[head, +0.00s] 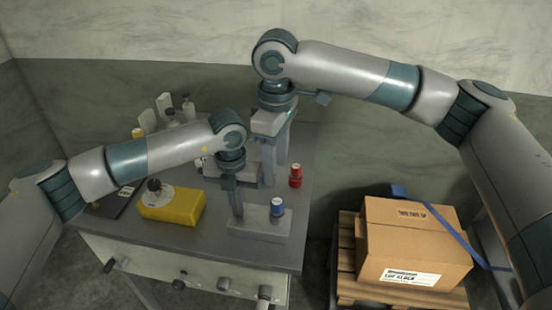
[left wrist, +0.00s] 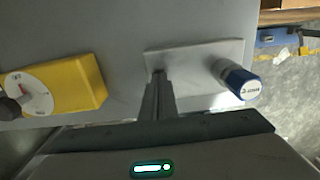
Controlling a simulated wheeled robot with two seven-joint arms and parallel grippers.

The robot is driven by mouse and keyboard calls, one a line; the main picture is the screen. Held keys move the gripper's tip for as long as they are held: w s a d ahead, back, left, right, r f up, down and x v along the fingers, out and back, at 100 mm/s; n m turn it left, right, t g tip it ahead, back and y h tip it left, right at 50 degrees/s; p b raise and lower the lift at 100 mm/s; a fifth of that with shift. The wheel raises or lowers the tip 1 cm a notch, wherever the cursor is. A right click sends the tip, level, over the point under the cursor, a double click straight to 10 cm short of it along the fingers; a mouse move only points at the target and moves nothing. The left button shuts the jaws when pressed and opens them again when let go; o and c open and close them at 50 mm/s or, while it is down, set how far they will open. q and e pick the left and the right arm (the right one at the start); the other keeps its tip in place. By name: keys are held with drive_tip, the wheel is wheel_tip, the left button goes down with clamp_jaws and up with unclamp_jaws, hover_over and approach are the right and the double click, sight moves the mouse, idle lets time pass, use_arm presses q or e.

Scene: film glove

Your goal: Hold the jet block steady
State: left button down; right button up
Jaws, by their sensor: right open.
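A flat grey block (head: 257,222) near the front right of the bench appears to be the jet block; a blue-capped cylinder (head: 277,206) stands on its right end. My left gripper (head: 237,210) points down with its tips at the block's left part. In the left wrist view its fingers (left wrist: 158,80) look close together over the grey block (left wrist: 195,60); whether anything thin is between them is hidden. My right gripper (head: 275,165) is open, pointing down at another grey piece (head: 245,168) further back. Its tips are partly hidden by my left arm.
A yellow box (head: 172,208) with a round dial stands left of the block. A red cylinder (head: 295,175) stands near the right edge. Bottles (head: 188,108) are at the back. A cardboard box (head: 413,242) sits on a pallet right of the bench. Knobs line the bench front.

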sight(276, 201)
wheel_tip(276, 201, down, 11)
drive_tip(key=shift+r, duration=0.1)
idle(0.4)
drive_tip(key=c, duration=1.2)
